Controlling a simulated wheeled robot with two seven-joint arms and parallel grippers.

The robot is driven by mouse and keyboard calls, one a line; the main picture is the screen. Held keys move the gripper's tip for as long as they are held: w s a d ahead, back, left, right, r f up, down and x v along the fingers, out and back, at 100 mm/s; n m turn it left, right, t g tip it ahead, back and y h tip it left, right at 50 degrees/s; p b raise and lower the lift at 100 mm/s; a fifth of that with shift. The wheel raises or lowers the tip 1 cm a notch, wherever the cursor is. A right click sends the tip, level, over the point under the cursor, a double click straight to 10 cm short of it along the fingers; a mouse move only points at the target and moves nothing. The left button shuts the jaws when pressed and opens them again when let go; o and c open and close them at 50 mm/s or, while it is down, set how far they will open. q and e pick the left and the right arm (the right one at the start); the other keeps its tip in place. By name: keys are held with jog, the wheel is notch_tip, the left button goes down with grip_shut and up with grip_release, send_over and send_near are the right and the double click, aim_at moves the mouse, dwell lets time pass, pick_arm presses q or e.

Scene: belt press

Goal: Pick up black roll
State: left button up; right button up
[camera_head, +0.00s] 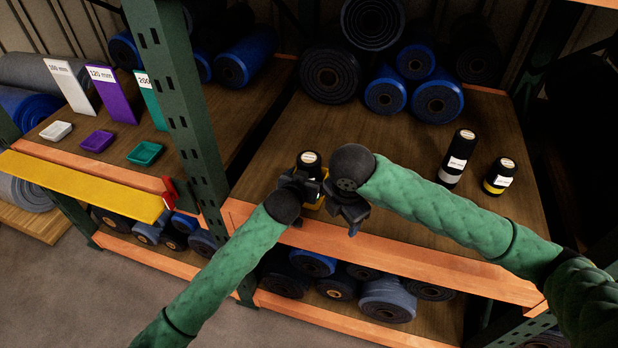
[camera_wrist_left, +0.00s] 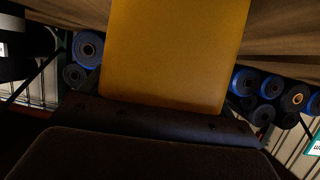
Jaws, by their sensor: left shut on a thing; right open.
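A black roll (camera_head: 309,160) with a pale top end stands upright near the front of the right shelf, partly hidden by my grippers. My left gripper (camera_head: 302,186) is shut on it, with yellow showing low between the fingers. In the left wrist view a yellow surface (camera_wrist_left: 180,50) fills the middle, right before the gripper (camera_wrist_left: 165,112). My right gripper (camera_head: 352,210) is open and empty, just right of the held roll. Two more black rolls stand at the right of the shelf: a taller one with a white label (camera_head: 457,158) and a shorter one with a yellow band (camera_head: 498,177).
Large dark and blue rolls (camera_head: 385,95) lie stacked at the back of the shelf. A green upright post (camera_head: 176,100) stands left of it, beyond which are white, purple and green trays (camera_head: 146,152) and a yellow board (camera_head: 85,186). The shelf's middle is clear.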

jog(key=w+r+n+t, duration=0.1)
jog(key=w+r+n, duration=0.15)
jog(key=r, duration=0.25)
pick_arm(q)
jog(key=shift+f, duration=0.1)
pick_arm(e)
jog(key=m+g, duration=0.3)
send_near(309, 166)
jog(key=w+f, duration=0.2)
jog(key=shift+w+a, duration=0.1)
jog(key=shift+w, duration=0.2)
notch_tip(309, 166, down, 12)
jog(key=shift+w+r, duration=0.15)
jog(key=shift+w, duration=0.05)
jog(key=c, duration=1.1)
jog(key=shift+o, duration=0.2)
jog(key=shift+r, duration=0.1)
notch_tip(309, 166, up, 18)
